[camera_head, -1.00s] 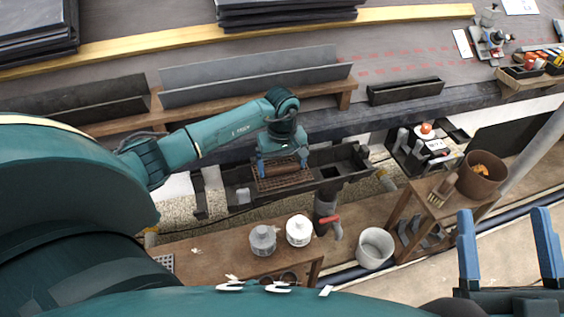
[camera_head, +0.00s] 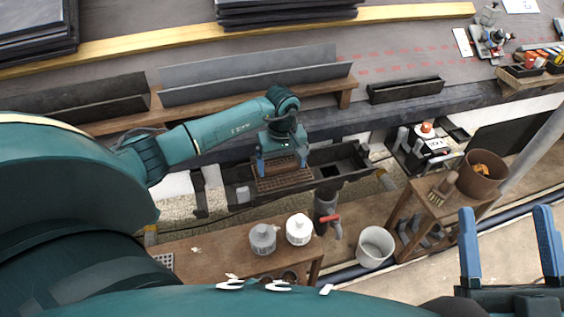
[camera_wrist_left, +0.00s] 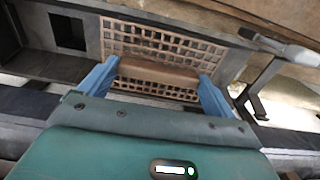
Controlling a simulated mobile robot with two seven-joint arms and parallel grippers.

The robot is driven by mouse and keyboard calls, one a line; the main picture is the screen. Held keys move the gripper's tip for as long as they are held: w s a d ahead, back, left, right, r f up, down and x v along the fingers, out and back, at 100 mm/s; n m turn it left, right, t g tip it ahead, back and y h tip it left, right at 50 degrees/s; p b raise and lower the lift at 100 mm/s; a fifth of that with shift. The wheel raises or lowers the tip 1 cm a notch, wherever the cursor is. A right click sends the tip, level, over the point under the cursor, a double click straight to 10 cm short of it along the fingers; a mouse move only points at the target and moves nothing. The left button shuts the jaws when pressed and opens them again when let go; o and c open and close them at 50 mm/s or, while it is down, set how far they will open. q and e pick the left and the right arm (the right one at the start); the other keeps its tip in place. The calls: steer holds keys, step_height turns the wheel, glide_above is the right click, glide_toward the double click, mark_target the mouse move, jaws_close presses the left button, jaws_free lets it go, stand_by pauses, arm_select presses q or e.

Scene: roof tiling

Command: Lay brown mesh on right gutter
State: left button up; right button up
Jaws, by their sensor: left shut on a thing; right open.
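The brown mesh (camera_head: 284,182) is a flat grid with a solid brown block on top. My left gripper (camera_head: 282,164) is shut on this block, one blue finger at each end. The mesh lies flat over the left part of the dark gutter (camera_head: 343,152); whether it touches the gutter I cannot tell. In the left wrist view the mesh (camera_wrist_left: 150,37) shows beyond the brown block (camera_wrist_left: 158,76), with the grey gutter (camera_wrist_left: 50,66) to its left. My right gripper (camera_head: 506,213) is open and empty at the lower right.
Below the gutter, a wooden bench holds a grey pot (camera_head: 263,239) and a white pot (camera_head: 299,229). A grey bucket (camera_head: 375,247) stands right of it. A stand carries a brown bucket (camera_head: 482,174) and brush (camera_head: 442,189). Grey channel pieces (camera_head: 250,80) lie behind.

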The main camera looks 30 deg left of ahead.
stand_by(0.7)
arm_select(q)
steer(key=o, duration=0.7)
steer(key=shift+f, duration=0.1)
